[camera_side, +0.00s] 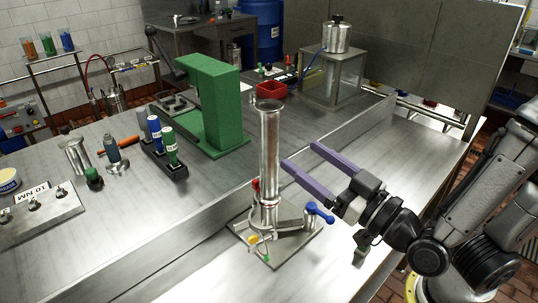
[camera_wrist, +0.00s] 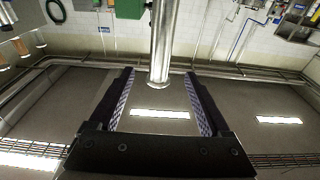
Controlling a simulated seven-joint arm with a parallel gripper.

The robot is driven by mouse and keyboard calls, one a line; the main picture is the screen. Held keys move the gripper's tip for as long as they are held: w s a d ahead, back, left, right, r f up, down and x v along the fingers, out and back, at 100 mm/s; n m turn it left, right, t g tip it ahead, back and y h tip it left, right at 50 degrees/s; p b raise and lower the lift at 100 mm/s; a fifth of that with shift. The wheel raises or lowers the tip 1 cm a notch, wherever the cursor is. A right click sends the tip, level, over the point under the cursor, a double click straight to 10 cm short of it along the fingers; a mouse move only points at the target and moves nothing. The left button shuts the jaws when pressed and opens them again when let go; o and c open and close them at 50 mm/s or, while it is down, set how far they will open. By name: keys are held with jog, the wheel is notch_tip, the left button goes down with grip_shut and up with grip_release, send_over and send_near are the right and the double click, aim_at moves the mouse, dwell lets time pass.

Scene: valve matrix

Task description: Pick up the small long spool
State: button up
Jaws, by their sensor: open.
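A tall, shiny metal tube (camera_side: 270,140), which looks like the long spool, stands upright on a metal fixture plate (camera_side: 290,240) on the bench. My gripper (camera_side: 302,155) is open and empty, reaching in roughly level from the right. Its purple fingers point toward the tube's middle, with the tips just to the right of it. In the wrist view the tube (camera_wrist: 163,40) lines up between the two fingers of my gripper (camera_wrist: 158,78). The frames do not clearly show whether the tips have passed the tube. A shorter flanged metal cylinder (camera_side: 75,157) stands at the far left.
The fixture carries a blue-handled valve (camera_side: 319,212) below my gripper and a red part (camera_side: 256,186) at the tube's base. A green press (camera_side: 213,105) and a bottle rack (camera_side: 165,145) stand behind left. A raised ledge crosses the bench.

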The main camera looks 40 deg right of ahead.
aim_at(269, 156)
jog(key=w+r, duration=0.1)
jog(key=w, duration=1.2)
jog(key=shift+r, duration=0.4)
grip_shut()
jog(key=shift+r, duration=0.1)
dwell(0.9)
